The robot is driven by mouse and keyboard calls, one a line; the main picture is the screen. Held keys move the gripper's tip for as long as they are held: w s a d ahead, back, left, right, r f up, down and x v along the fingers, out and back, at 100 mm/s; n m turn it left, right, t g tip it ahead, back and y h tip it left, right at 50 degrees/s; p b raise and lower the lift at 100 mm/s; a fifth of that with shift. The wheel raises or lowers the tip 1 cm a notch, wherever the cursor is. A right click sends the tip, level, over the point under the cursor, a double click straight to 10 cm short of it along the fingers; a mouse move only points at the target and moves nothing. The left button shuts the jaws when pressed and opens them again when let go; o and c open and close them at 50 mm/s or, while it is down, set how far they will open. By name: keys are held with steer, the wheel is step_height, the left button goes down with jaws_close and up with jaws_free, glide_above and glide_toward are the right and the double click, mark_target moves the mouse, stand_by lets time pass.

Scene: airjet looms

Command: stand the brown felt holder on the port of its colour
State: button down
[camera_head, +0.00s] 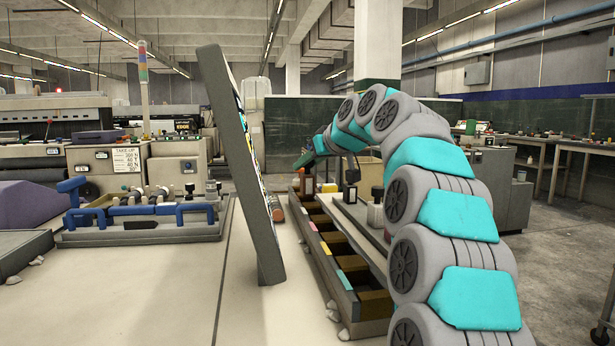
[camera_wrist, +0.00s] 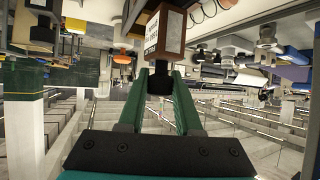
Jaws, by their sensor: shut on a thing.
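My gripper (camera_wrist: 160,88) has green fingers and is shut on the dark neck of a brown block with a white label, which looks like the brown felt holder (camera_wrist: 171,42). In the head view my gripper (camera_head: 304,160) is small, at the far end of my arm above the long tray. A small brown piece (camera_head: 308,187) shows just below it, probably the same holder. Whether the holder hangs free or touches something below, I cannot tell. I cannot make out a brown port for certain.
A long tray (camera_head: 345,303) with several compartments and coloured tabs runs below my arm. A tall tilted panel (camera_head: 243,170) stands left of it. A dark-capped container (camera_head: 376,208) stands right of it. A rack with blue handles (camera_head: 130,228) is at left. Open floor lies right.

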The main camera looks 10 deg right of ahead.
mark_target(311, 175)
steer(key=shift+f, duration=1.7)
steer(key=shift+f, duration=0.1)
steer(key=c, duration=0.6)
jaws_free()
steer(key=shift+s+r, duration=0.15)
steer(key=shift+r, duration=0.05)
steer(key=b+v, duration=0.1)
steer(key=v, duration=1)
steer(key=shift+s+d+r, duration=0.2)
steer(key=shift+s+d, duration=0.05)
